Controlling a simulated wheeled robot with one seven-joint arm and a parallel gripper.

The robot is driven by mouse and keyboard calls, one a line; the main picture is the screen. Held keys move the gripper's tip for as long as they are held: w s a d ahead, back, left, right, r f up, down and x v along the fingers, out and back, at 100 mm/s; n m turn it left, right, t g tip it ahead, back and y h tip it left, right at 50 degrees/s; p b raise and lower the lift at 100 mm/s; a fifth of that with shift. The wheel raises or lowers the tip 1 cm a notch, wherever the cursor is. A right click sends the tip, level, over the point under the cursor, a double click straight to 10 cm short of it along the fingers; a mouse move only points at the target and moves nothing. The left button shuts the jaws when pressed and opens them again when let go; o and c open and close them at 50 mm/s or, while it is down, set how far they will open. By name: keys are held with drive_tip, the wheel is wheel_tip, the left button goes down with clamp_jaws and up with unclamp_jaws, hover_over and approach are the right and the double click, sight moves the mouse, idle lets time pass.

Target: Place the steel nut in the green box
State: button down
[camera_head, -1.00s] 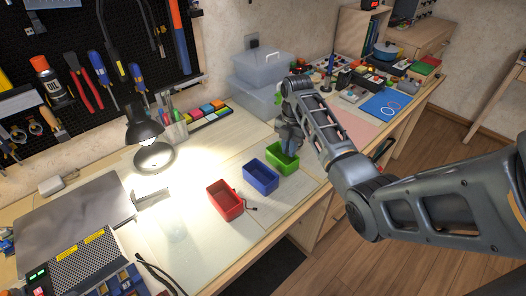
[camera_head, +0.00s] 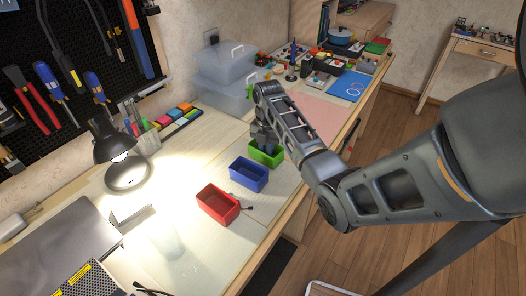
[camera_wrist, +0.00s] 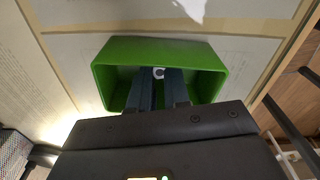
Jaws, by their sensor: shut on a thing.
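The green box (camera_head: 276,158) stands on the workbench, at the right end of a row of small open boxes. My gripper (camera_wrist: 158,88) points down into the green box, its fingers inside the walls. It is shut on the steel nut (camera_wrist: 158,72), a small grey piece with a dark hole that shows between the fingertips in the wrist view. In the head view the nut is hidden by my gripper and the box. The wrist view also shows the green box's rim and far wall (camera_wrist: 160,50). I cannot tell whether the nut touches the box floor.
A blue box (camera_head: 248,174) and a red box (camera_head: 217,203) stand to the left of the green one. A lit desk lamp (camera_head: 115,145) and clear storage bins (camera_head: 222,75) stand behind. A pink mat (camera_head: 318,110) lies to the right.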

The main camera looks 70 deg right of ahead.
drive_tip(key=c, duration=1.1)
unclamp_jaws()
drive_tip(key=shift+f, duration=0.1)
wheel_tip(320, 180, up, 12)
drive_tip(key=p, duration=0.2)
drive_tip(key=shift+d, duration=0.3)
